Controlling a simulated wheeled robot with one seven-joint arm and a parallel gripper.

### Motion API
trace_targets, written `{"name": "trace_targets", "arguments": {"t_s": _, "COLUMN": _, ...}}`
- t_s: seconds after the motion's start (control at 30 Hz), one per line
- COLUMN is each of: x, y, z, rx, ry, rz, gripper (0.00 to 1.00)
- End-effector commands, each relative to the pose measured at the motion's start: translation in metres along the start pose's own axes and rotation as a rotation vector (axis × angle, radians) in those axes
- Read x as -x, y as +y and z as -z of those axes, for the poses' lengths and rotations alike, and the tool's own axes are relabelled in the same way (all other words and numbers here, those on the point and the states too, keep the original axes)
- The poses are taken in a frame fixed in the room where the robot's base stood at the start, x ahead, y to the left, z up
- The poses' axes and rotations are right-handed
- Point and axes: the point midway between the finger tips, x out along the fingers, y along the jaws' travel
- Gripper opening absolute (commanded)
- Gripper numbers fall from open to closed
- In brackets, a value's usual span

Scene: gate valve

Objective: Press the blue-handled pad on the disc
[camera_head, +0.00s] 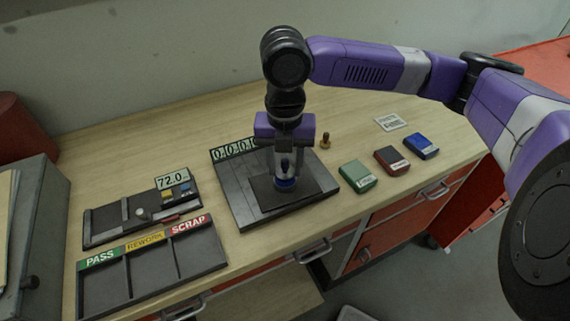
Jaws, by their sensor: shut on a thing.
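My gripper (285,165) points down over the dark square plate in the middle of the bench and is shut on the blue-handled pad (285,184). A round grey disc (295,191) lies under the pad on the dark plate (252,209). The pad looks to be at or just above the disc; whether they touch I cannot tell. My gripper hides much of the disc and the pad's handle.
A display (234,149) reading zeros stands at the plate's back edge. Right of it are a brass piece (325,141), a green box (357,177), a red box (391,161) and a blue box (421,146). A PASS/REWORK/SCRAP tray (150,273) and a 72.0 gauge (172,181) stand left.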

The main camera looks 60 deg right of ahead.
Motion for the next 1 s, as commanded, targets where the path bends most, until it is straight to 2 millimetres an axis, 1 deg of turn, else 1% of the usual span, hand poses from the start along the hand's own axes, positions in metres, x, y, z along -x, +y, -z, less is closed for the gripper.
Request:
{"name": "trace_targets", "arguments": {"t_s": 0.03, "x": 0.008, "y": 0.0, "z": 0.0, "rx": 0.0, "ry": 0.0, "rz": -0.001, "gripper": 0.09}}
{"name": "trace_targets", "arguments": {"t_s": 0.6, "x": 0.049, "y": 0.0, "z": 0.0, "rx": 0.0, "ry": -0.001, "rz": -0.002, "gripper": 0.09}}
{"name": "trace_targets", "arguments": {"t_s": 0.73, "x": 0.053, "y": 0.0, "z": 0.0, "rx": 0.001, "ry": 0.0, "rz": -0.002, "gripper": 0.09}}
{"name": "trace_targets", "arguments": {"t_s": 1.0, "x": 0.052, "y": 0.0, "z": 0.0, "rx": 0.001, "ry": 0.0, "rz": -0.002, "gripper": 0.09}}
